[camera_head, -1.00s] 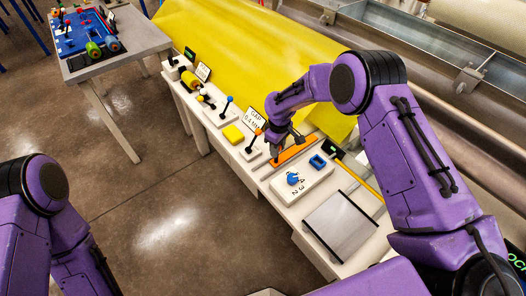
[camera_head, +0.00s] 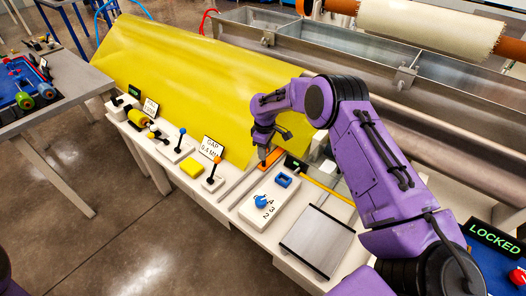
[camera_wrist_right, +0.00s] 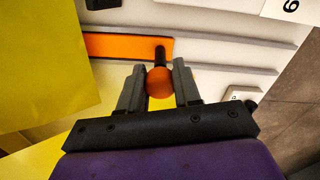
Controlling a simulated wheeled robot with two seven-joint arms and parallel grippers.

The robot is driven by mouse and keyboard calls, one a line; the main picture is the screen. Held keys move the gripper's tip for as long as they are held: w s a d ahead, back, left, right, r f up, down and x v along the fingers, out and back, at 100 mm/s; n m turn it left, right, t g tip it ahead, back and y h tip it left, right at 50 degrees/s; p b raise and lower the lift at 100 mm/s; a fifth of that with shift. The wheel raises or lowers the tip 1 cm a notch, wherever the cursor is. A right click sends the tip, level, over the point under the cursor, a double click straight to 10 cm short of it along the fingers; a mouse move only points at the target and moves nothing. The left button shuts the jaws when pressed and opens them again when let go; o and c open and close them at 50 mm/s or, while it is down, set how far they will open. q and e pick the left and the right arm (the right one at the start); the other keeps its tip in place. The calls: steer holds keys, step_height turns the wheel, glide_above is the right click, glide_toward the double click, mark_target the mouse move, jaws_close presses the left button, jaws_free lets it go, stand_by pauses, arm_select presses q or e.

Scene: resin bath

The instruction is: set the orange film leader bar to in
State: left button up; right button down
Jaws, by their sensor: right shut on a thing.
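The orange film leader bar (camera_head: 270,157) lies in a channel between pale rails on the white bench, beside the yellow film (camera_head: 190,80). In the right wrist view the flat orange bar (camera_wrist_right: 120,46) has a dark post topped by an orange ball knob (camera_wrist_right: 160,82). Its left end meets or passes behind the film's edge; I cannot tell which. My right gripper (camera_head: 263,152) is over the bar, and its grey fingers (camera_wrist_right: 158,85) are shut on the ball knob from both sides. My left gripper is out of view.
A white plate with a blue dial (camera_head: 260,201) and blue block (camera_head: 282,180) stands in front of the bar. The near stretch of rail is bare.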

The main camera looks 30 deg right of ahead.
steer(key=c, duration=0.8)
jaws_free()
steer(key=shift+d, duration=0.3)
steer(key=shift+f, duration=0.15)
steer(key=shift+a+r, duration=0.1)
steer(key=shift+r, duration=0.25)
step_height(320, 180, up, 10)
steer(key=shift+f+b, duration=0.25)
steer(key=shift+b, duration=0.6)
steer(key=shift+r, duration=0.2)
steer(key=shift+r, duration=0.1)
